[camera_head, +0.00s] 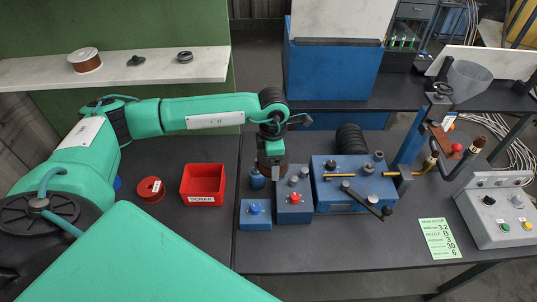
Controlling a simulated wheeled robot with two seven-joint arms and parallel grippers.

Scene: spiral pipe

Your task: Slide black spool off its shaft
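A black ribbed cylinder (351,139), which looks like the black spool, is behind the blue winding machine (350,187). Its shaft is not clearly visible. My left arm reaches across from the left, and its gripper (276,172) points down left of the machine, above the small blue control boxes. A dark brown round thing (264,159) shows right behind the gripper, partly hidden by it. I cannot tell whether they touch or whether the fingers are apart. The gripper is left of the black cylinder and apart from it. My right gripper is not in view.
A red scrap bin (203,198) and a red spool (151,190) are on the dark table at left. A shelf (30,73) holds a copper spool (85,61) and small black parts. A funnel (468,80), crank handle and grey control box (499,213) stand at right.

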